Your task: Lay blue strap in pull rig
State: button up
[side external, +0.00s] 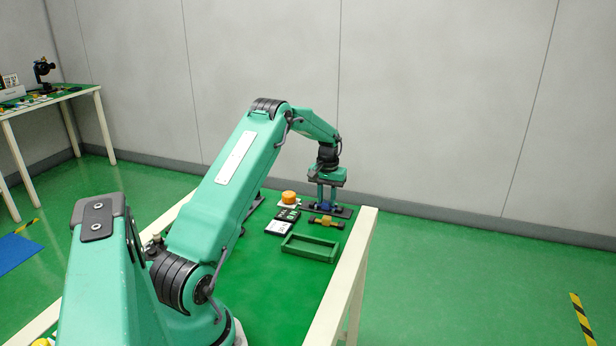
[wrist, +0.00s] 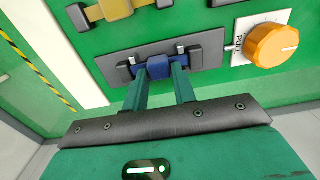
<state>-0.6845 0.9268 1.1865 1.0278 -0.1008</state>
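The blue strap (wrist: 160,68) lies at the dark pull rig plate (wrist: 205,53) in the wrist view, between the rig's two small posts. My gripper (wrist: 160,74) is over it, one teal finger on each side of its thick middle, with no clear gap. Whether the strap is fully seated is hard to tell.
A yellow-brown strap (side external: 325,221) lies in front of the rig. Close by are an orange knob (side external: 289,197), a black-and-white device (side external: 279,228) and an empty green tray (side external: 310,248). The green table (side external: 270,270) has free room around the tray.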

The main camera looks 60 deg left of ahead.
jog(key=shift+o, duration=0.2)
jog(key=shift+r, duration=0.1)
jog(key=shift+o, duration=0.3)
jog(key=shift+r, duration=3.8)
